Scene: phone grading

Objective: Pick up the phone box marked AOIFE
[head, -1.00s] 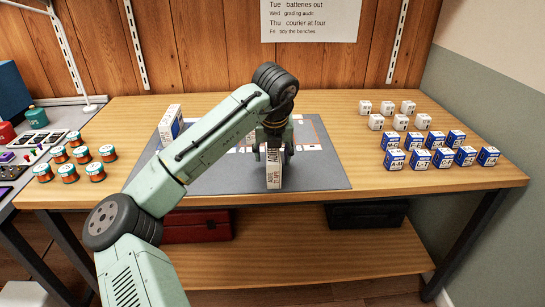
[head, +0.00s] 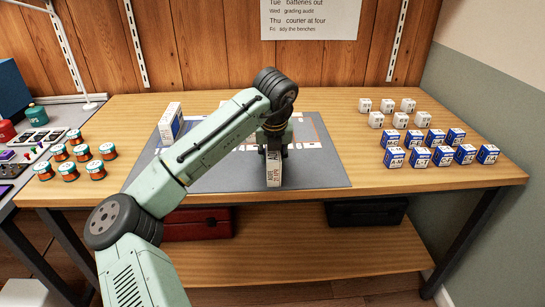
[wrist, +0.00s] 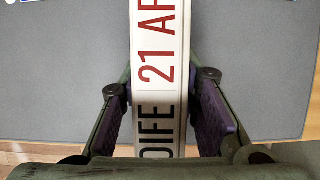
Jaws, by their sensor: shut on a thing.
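The phone box marked AOIFE (head: 273,172) is a narrow white box standing upright near the front edge of the grey mat. In the wrist view the box (wrist: 158,60) shows red print reading "21 AP" and dark letters ending in "IFE", partly cut off. My gripper (head: 274,150) is above and around the box in the head view. In the wrist view its two fingers (wrist: 160,120) are shut on the box's left and right sides. I cannot tell whether the box's base touches the mat.
Another white-and-blue box (head: 170,123) stands upright on the grey mat (head: 325,175) at left. Orange-and-green jars (head: 70,170) stand at the bench's left. Small white boxes (head: 376,120) and blue-and-white boxes (head: 394,158) fill the right. The mat's right part is clear.

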